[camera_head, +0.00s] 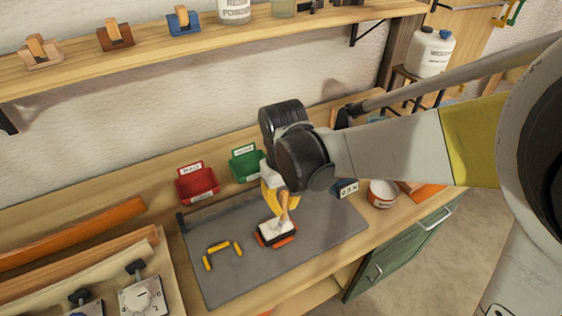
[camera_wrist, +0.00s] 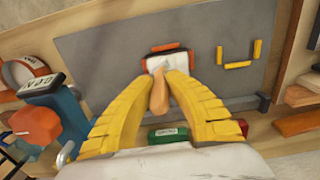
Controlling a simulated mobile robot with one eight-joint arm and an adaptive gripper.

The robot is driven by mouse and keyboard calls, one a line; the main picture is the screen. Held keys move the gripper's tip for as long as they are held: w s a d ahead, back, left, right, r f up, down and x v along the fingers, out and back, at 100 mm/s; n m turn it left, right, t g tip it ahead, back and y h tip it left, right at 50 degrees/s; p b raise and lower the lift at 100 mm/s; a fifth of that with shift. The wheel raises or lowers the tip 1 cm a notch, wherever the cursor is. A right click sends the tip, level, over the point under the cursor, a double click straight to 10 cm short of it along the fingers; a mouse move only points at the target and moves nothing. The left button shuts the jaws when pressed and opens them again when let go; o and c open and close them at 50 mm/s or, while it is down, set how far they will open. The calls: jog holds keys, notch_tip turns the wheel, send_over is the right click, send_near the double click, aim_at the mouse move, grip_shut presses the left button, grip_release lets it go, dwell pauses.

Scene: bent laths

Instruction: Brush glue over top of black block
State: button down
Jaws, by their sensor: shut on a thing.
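The black block (camera_head: 263,240) lies on the grey mat, with orange pieces (camera_head: 284,241) along its edges. Its top shows white; I cannot separate glue from bristles there. In the wrist view its white top (camera_wrist: 157,62) is ahead of my fingers. My gripper (camera_head: 281,196) has yellow fingers, also seen in the wrist view (camera_wrist: 164,86), shut on the brush's wooden handle (camera_wrist: 160,96). The brush (camera_head: 284,205) points down over the block, its head at or just above the top; contact is unclear. A white pot with a red band (camera_head: 382,193) stands at the right.
The grey mat (camera_head: 225,285) also bears several small yellow pieces (camera_head: 219,247) left of the block. A red bin (camera_head: 197,184) and a green bin (camera_head: 246,165) stand behind. A blue labelled thing (camera_head: 346,187) is right. Orange and wooden laths (camera_head: 75,232) lie left. The mat's front is clear.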

jog(key=shift+w+d, duration=0.3)
jog(key=shift+d, duration=0.25)
jog(key=shift+w+d, duration=0.3)
jog(key=shift+d, duration=0.2)
jog(key=shift+r+p, duration=2.15)
jog(key=shift+r, duration=0.8)
notch_tip(320, 180, up, 3)
jog(key=shift+p, duration=1.1)
